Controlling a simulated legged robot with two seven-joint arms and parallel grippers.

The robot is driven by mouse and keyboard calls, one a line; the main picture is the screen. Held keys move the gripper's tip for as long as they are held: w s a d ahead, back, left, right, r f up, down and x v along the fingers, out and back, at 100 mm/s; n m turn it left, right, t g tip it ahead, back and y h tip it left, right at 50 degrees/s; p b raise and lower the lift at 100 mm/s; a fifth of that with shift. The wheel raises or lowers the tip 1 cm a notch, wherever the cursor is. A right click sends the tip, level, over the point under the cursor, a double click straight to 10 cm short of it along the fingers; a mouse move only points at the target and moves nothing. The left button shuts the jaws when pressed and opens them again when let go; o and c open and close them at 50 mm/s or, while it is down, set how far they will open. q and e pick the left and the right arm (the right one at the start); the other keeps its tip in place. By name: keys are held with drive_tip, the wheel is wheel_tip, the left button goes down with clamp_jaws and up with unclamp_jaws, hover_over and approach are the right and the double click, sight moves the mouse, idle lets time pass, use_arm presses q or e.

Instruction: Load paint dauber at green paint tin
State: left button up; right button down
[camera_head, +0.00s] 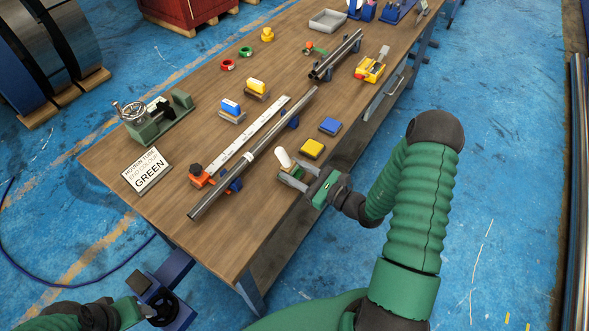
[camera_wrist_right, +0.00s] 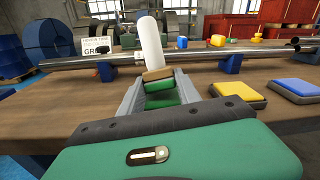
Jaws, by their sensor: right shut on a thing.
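My right gripper (camera_head: 296,177) is shut on the paint dauber, just over the table's right edge. The dauber's white end (camera_head: 283,157) points up and away. In the right wrist view the white cylinder (camera_wrist_right: 151,45) stands between the grey jaws, with a tan band and green parts below it. The open green paint tin (camera_head: 246,51) sits on the far part of the table, beside a red tin (camera_head: 227,64). It is well apart from the dauber. My left gripper (camera_head: 148,308) is low at the left, below the table's near edge; its jaws are unclear.
A long steel tube (camera_head: 255,152) lies on blue supports between gripper and tins, beside a white scale (camera_head: 240,139). A yellow pad (camera_head: 312,148) and blue pad (camera_head: 330,125) lie near the gripper. A sign (camera_head: 146,171) reading GREEN and a green vise-like fixture (camera_head: 160,119) stand left.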

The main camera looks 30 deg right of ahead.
sight(294, 169)
wheel_tip(294, 169, up, 7)
drive_tip(key=p, duration=0.5)
drive_tip(key=shift+p, duration=0.3)
drive_tip(key=shift+f, duration=0.1)
drive_tip(key=shift+f, duration=0.1)
